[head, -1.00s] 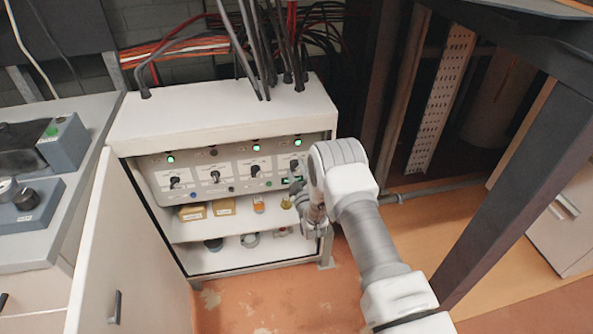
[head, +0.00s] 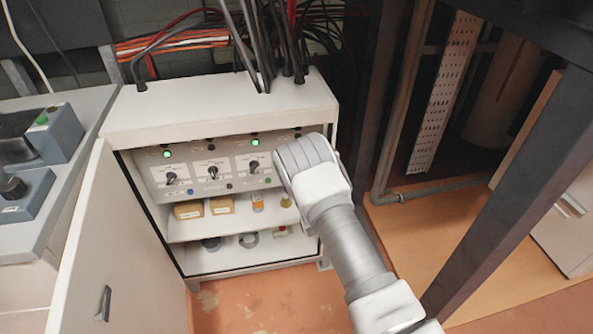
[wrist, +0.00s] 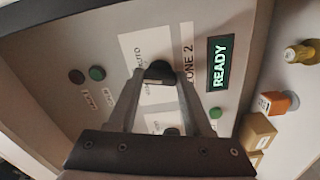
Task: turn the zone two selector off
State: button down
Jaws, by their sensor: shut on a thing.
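The zone two selector (wrist: 158,70) is a black knob on a white label plate that reads "ZONE 2" in the wrist view. My gripper (wrist: 160,78) has one finger on each side of this knob and is shut on it. The knob's pointer direction is hard to make out between the fingers. In the head view my arm covers the right end of the grey control panel (head: 200,187), so the gripper and this selector are hidden there.
A lit green READY display (wrist: 221,64) sits beside the label. Other selectors (head: 253,166) and lit green lamps (head: 255,142) show on the panel. Boxes (head: 188,210) and small items stand on the shelf below. The open cabinet door (head: 75,260) is at left.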

jog(key=shift+n+b, duration=0.7)
jog(key=shift+n, duration=0.6)
jog(key=shift+c, duration=1.6)
grip_release()
jog(key=p+v, duration=0.4)
jog(key=v, duration=1.3)
jog(key=shift+s, duration=0.2)
jog(key=shift+r, duration=0.15)
